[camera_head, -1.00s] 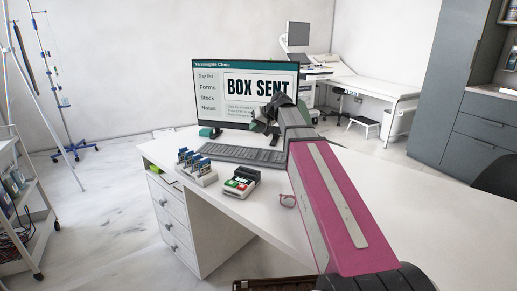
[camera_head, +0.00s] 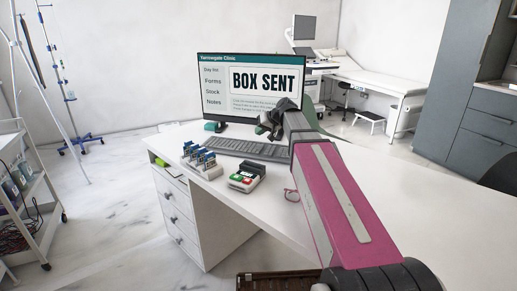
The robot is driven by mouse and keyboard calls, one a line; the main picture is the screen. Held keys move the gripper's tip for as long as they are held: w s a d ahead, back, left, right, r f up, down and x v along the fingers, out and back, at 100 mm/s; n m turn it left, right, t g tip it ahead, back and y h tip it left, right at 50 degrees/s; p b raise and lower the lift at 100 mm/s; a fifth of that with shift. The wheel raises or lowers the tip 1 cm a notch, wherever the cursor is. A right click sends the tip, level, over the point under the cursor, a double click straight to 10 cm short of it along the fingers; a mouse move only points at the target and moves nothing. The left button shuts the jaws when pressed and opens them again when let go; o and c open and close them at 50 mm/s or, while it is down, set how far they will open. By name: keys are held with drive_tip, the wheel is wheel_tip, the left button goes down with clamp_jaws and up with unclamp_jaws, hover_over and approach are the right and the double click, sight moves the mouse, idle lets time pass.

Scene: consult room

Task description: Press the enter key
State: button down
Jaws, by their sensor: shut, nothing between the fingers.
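A dark grey keyboard (camera_head: 246,148) lies on the white desk in front of a monitor (camera_head: 250,86), whose screen reads "BOX SENT". The enter key itself is too small to make out. My gripper (camera_head: 265,129) is shut and empty. In the picture it sits above the right part of the keyboard, over the lower right of the screen. It looks raised off the keys, but the exact gap cannot be told. My pink arm reaches in from the lower right and hides part of the desk.
A card reader with coloured buttons (camera_head: 246,177) and a rack of blue-labelled items (camera_head: 200,160) stand on the desk (camera_head: 262,205) before the keyboard. Glasses (camera_head: 291,195) lie beside my arm. A teal object (camera_head: 213,126) is left of the monitor stand.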

sight(260, 147)
drive_tip(key=shift+f, duration=2)
drive_tip(key=shift+f, duration=0.25)
idle(0.4)
drive_tip(key=shift+f, duration=0.15)
drive_tip(key=shift+f, duration=0.35)
idle(0.7)
drive_tip(key=shift+r, duration=0.75)
drive_tip(key=shift+r, duration=0.1)
drive_tip(key=shift+r, duration=2.4)
drive_tip(key=shift+f, duration=0.15)
